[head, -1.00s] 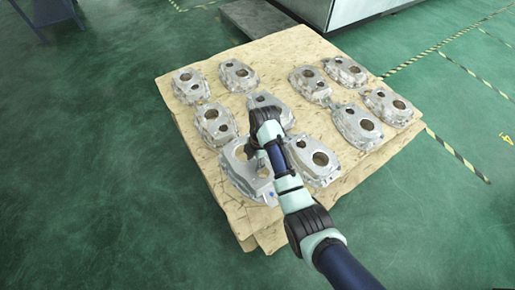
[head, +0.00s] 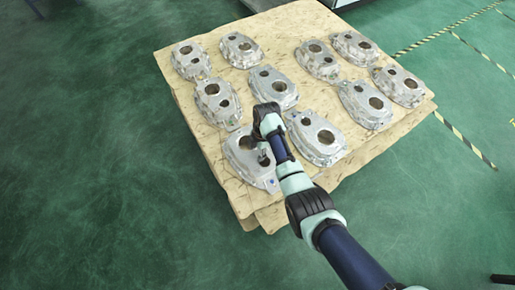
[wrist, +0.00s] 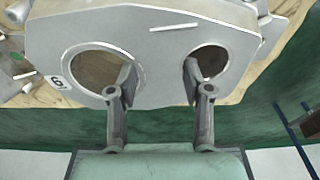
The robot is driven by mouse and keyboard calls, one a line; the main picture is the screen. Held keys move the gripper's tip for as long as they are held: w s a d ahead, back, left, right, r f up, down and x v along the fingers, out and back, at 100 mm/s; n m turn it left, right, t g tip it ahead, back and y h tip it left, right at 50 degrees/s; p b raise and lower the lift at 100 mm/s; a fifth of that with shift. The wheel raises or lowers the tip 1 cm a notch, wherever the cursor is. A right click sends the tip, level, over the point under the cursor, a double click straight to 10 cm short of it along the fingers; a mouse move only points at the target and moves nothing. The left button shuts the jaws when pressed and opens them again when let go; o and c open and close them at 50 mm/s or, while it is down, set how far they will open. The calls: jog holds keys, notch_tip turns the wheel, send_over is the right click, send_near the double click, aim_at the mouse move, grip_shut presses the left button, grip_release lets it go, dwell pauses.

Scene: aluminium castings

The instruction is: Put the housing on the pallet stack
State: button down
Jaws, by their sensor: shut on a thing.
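My gripper (head: 263,154) is shut on a grey cast housing (head: 240,167) with two round holes, at the front left of the pallet stack (head: 243,205). In the wrist view the housing (wrist: 160,60) fills the upper middle. One finger reaches into its large hole and the other into its small hole, with the web between them. A "9"-like mark shows beside the large hole. The housing looks roughly level, at or just above the top board. Its underside is hidden, so I cannot tell whether it touches. My wrist covers part of its right side.
Several similar housings stand in rows on the board, the nearest being one to the right (head: 316,139), one behind (head: 275,92) and one behind left (head: 216,101). Green floor (head: 100,190) surrounds the stack. A yellow-black floor line (head: 465,143) runs at right.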

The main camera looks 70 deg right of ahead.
jog(key=shift+w+d+r, duration=0.1)
jog(key=shift+c, duration=2.4)
grip_release()
notch_tip(320, 180, up, 12)
jog(key=s+d+p, duration=0.1)
jog(key=p, duration=0.3)
jog(key=shift+d+p, duration=0.2)
jog(key=shift+p, duration=0.15)
jog(key=shift+s, duration=0.1)
